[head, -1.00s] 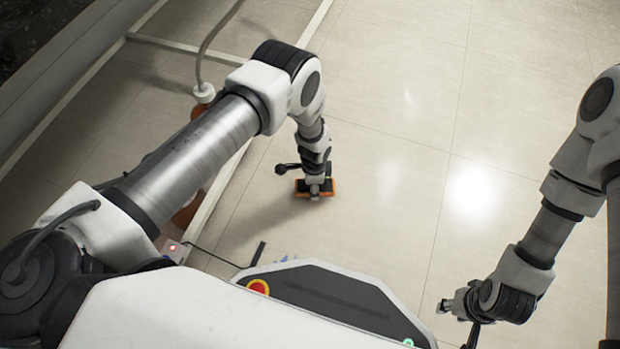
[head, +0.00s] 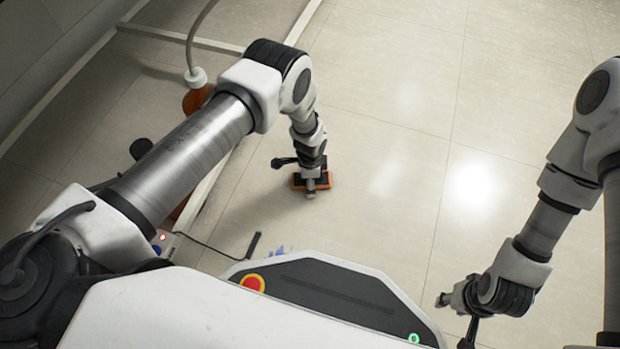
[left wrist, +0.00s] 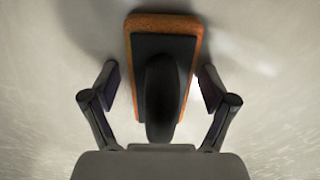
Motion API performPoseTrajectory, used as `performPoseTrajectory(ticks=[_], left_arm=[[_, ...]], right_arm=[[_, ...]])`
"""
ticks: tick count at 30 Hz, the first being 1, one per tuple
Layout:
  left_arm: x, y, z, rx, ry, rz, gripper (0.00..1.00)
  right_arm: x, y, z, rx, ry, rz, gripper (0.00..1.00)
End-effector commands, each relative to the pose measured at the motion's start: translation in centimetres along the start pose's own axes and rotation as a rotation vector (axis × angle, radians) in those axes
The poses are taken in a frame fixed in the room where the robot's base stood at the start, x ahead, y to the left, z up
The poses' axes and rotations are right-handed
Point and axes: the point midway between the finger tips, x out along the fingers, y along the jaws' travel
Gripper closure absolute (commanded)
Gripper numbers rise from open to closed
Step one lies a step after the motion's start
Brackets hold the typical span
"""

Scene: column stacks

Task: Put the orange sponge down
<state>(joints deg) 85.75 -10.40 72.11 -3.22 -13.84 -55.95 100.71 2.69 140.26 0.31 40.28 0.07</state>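The orange sponge (head: 297,183) has a black top with a dark handle and is low at the floor below my left arm in the head view. In the left wrist view the sponge (left wrist: 193,30) lies lengthwise between the fingers, its orange rim showing around the black plate. My left gripper (left wrist: 158,80) is open, with one finger on each side of the handle and a visible gap on both sides. I cannot tell for sure whether the sponge rests on the floor. My right gripper (head: 443,299) is at the lower right, away from the sponge; its fingers are too small to read.
The pale tiled floor (head: 400,120) is clear to the right of the sponge. A light rail (head: 215,180) runs along the floor on the left, with a hose (head: 192,40) and orange-brown objects (head: 193,100) beyond it. A black cable (head: 210,247) lies nearer my base.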

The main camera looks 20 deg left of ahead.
Motion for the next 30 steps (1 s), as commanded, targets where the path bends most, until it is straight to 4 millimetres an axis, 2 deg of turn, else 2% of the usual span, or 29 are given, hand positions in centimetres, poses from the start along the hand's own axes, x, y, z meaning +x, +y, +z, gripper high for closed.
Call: performPoseTrajectory(ticks=[4,7,15,18,21,24,30], left_arm=[[-0.3,0.0,0.0,0.0,0.0,0.0,0.15],[-1.6,-0.1,0.0,0.0,0.0,-0.001,0.15],[-8.7,-0.1,0.0,0.0,0.0,-0.001,0.15],[-11.0,-0.1,0.0,0.0,0.0,-0.001,0.15],[-12.3,0.0,0.0,0.001,-0.001,0.0,0.15],[-12.9,0.0,0.0,0.001,0.0,0.0,0.15],[-12.7,0.1,0.1,-0.006,-0.001,0.001,0.15]], right_arm=[[-0.2,0.0,0.0,0.0,0.0,0.0,0.6],[-1.3,0.0,0.1,0.001,-0.004,-0.001,0.6],[-6.2,-0.1,0.3,-0.008,-0.01,-0.002,0.6],[-7.6,-0.2,0.4,-0.011,-0.012,-0.002,0.6],[-8.4,-0.2,0.4,-0.013,-0.013,-0.002,0.6],[-8.6,-0.2,0.4,-0.012,-0.013,-0.002,0.6],[-8.4,-0.2,0.4,-0.012,-0.013,-0.002,0.6]])
